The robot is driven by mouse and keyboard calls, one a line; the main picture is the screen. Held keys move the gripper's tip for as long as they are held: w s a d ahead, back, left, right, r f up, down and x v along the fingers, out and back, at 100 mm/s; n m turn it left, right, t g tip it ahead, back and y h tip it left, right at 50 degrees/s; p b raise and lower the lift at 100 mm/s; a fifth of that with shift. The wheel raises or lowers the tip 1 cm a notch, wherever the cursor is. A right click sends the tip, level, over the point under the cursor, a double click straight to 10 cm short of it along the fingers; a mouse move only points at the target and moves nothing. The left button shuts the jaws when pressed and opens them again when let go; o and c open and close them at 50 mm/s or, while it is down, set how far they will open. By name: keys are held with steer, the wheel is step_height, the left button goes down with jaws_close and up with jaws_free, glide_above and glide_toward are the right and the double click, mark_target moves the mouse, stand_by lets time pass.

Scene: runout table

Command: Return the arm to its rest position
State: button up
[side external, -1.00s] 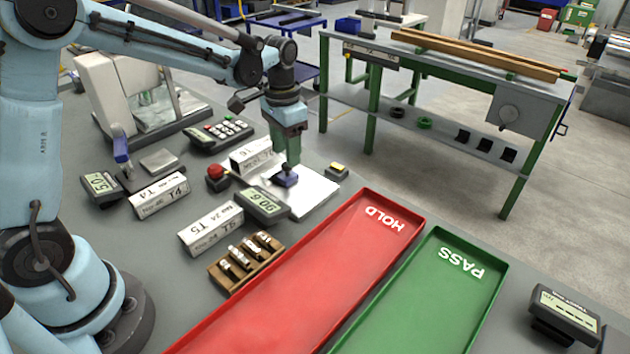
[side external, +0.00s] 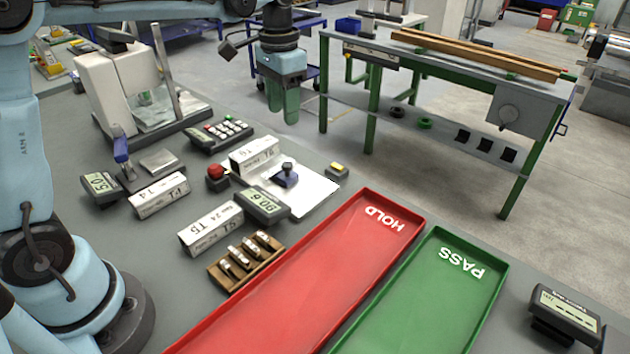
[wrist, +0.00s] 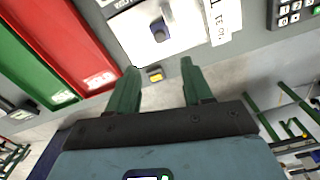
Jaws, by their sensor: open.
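My gripper (side external: 283,101) is raised above the bench in the side external view, pointing down with nothing between its fingers. The blue-topped object also shows in the wrist view (wrist: 159,31), clear of the fingers.
A red HOLD tray (side external: 262,305) and a green PASS tray (side external: 420,310) lie at the front. White boxes, a grey display (side external: 265,205), a red button (side external: 217,172) and a wooden rack (side external: 222,277) crowd the left. A green-legged table (side external: 372,110) stands behind.

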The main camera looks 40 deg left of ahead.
steer(key=shift+s, duration=0.1)
steer(key=s+d+f+n+t, duration=0.1)
steer(key=s+t, duration=0.2)
steer(key=s, duration=0.4)
steer(key=s+d+f+n+t, duration=0.1)
steer(key=s+f+t, duration=0.1)
steer(key=s+t, duration=0.2)
steer(key=s, duration=0.3)
steer(key=shift+d+f+n, duration=0.3)
